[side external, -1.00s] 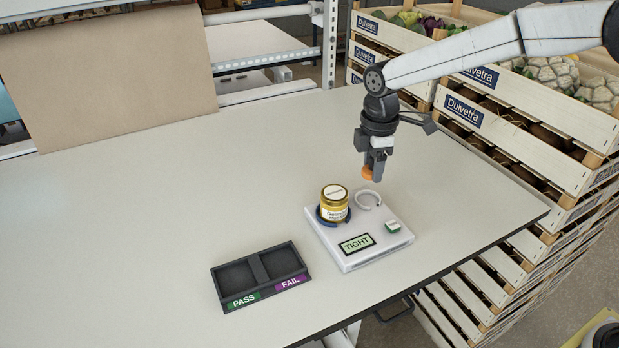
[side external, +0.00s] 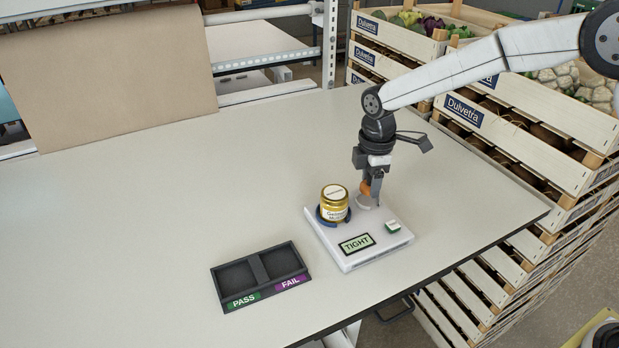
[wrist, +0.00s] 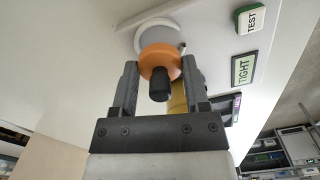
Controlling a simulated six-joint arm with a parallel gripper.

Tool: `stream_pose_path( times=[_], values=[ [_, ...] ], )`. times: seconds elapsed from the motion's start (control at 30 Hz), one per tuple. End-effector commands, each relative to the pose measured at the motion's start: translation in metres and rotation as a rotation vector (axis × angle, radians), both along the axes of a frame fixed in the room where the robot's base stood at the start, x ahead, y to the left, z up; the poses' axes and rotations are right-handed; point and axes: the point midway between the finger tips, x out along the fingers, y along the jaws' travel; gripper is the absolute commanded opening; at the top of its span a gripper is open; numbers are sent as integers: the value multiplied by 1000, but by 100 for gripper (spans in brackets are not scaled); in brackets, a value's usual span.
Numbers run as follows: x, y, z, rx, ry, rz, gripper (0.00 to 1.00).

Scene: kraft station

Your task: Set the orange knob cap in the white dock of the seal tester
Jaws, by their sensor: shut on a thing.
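My gripper (side external: 369,190) is shut on the orange knob cap (side external: 365,188). In the wrist view the cap (wrist: 160,58) sits between the two fingers (wrist: 160,82), its black knob facing the camera. The white dock (side external: 362,202) is a ring on the seal tester (side external: 345,259), directly below my gripper and partly hidden by it. In the wrist view the white dock (wrist: 152,27) shows just beyond the cap. I cannot tell whether the cap touches the dock. The tester's display reads TIGHT.
A gold-lidded jar (side external: 334,205) stands in a blue ring on the tester, close left of my gripper. A black PASS/FAIL tray (side external: 262,278) lies front left. Stacked crates (side external: 500,150) stand along the right table edge.

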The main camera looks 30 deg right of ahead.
Motion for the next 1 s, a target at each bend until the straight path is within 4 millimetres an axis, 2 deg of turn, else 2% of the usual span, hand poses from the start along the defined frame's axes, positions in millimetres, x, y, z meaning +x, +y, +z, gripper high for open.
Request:
stream_pose_path(
  times=[0.33,1.0],
  values=[
    [0,0,-15,1,0,0,0],
    [0,0,-16,1,-1,0,0]
  ],
)
